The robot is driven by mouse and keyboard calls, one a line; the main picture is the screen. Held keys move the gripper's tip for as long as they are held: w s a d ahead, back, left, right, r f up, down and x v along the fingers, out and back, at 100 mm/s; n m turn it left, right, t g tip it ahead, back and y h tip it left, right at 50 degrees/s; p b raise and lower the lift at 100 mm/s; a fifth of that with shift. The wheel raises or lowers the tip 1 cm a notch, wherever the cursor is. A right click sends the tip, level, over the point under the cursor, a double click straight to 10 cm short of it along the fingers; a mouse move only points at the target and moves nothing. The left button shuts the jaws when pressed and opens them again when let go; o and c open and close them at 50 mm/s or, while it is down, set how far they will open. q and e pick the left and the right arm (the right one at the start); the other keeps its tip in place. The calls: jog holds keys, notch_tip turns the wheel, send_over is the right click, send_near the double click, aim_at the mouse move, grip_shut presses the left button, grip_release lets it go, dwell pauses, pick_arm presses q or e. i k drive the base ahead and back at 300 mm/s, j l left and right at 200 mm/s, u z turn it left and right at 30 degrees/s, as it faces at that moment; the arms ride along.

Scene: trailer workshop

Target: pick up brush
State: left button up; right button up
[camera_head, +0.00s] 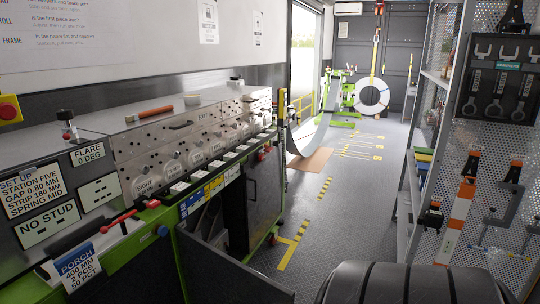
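An object that looks like the brush (154,113) lies on top of the long grey roll-forming machine (110,122) at the left. It has an orange-brown handle, with a pale block at its left end. It is small in the picture, so I cannot make out bristles. It lies flat near the front edge of the machine's top, above the row of round numbered dials. Neither of my grippers shows in the head view.
A metal shelf rack (425,130) and perforated tool panel (500,170) line the right side. The grey aisle floor (325,235) between is mostly clear.

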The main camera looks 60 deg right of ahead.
aim_at(136, 116)
jog(key=z, duration=1.5)
jog(key=i+l+z, duration=0.2)
jog(key=i, duration=0.2)
jog(key=i+l+z, duration=0.2)
jog(key=i, duration=0.2)
